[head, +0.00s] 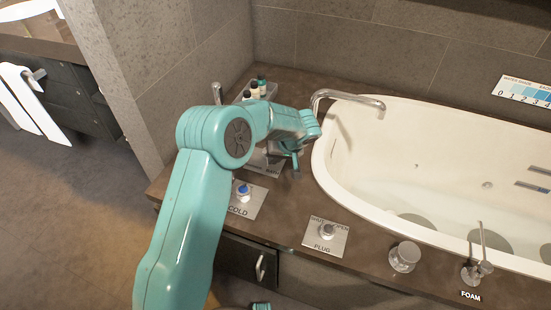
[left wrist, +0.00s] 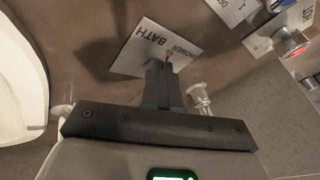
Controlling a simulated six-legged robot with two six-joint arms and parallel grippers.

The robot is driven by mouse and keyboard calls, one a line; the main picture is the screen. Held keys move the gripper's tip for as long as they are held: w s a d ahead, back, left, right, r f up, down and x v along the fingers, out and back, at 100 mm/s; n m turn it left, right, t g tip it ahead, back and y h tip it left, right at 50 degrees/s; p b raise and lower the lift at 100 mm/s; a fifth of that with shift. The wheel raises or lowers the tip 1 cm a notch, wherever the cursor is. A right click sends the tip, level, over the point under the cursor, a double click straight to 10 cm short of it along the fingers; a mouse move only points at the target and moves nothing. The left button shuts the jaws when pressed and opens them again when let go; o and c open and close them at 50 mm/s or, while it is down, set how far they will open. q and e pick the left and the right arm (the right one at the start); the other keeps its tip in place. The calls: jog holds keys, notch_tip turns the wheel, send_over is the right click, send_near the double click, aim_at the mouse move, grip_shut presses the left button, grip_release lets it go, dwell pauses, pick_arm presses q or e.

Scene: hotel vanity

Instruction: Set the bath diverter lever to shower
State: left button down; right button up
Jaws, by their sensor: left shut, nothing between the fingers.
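The diverter plate (left wrist: 135,58), lettered BATH and SHOWER, lies on the brown counter in the left wrist view. In the head view the plate (head: 272,171) is partly covered by my left arm and gripper. My left gripper (head: 295,168) points down at the plate's right side, shut and empty. In the left wrist view its fingers (left wrist: 166,66) reach the plate's edge by the word SHOWER. A small brownish tip (left wrist: 168,57) shows just beyond them; it may be the lever's end. The rest of the lever is hidden, and contact cannot be told.
The white bathtub (head: 400,180) and its spout (head: 345,97) are to the right. A blue-capped COLD knob (head: 243,192), a PLUG knob (head: 327,231) and a clear knob (head: 404,256) stand along the front counter. Small bottles (head: 258,88) stand behind my left arm.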

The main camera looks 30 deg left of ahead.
pick_arm(q)
jog(key=shift+s+a+f+m+b, duration=0.1)
jog(key=shift+s+m+b, duration=0.1)
jog(key=shift+m+b, duration=0.25)
jog(key=shift+s+a+f+m+t+h+b, duration=0.15)
jog(key=shift+s+a+m+t+b, duration=0.15)
jog(key=shift+m+t+b, duration=0.45)
jog(key=shift+s+a+r+m+t+h+b, duration=0.2)
jog(key=shift+m+b, duration=0.3)
jog(key=shift+b, duration=0.6)
jog(key=shift+s+a+m+t+b, duration=0.25)
jog(key=shift+m+b, duration=0.1)
jog(key=shift+m, duration=0.2)
jog(key=shift+s+a+m+t+b, duration=0.1)
jog(key=shift+a+m+b, duration=0.1)
jog(key=shift+m+b, duration=0.25)
jog(key=shift+s+a+m+t+h+b, duration=0.15)
jog(key=shift+a+m+t+h+b, duration=0.15)
jog(key=shift+m, duration=0.4)
jog(key=shift+s+a+m+t+h+b, duration=0.1)
jog(key=shift+s+a+m+t+h, duration=0.2)
jog(key=shift+m, duration=0.4)
jog(key=shift+w, duration=0.15)
jog(key=shift+a, duration=0.45)
jog(key=shift+r, duration=0.1)
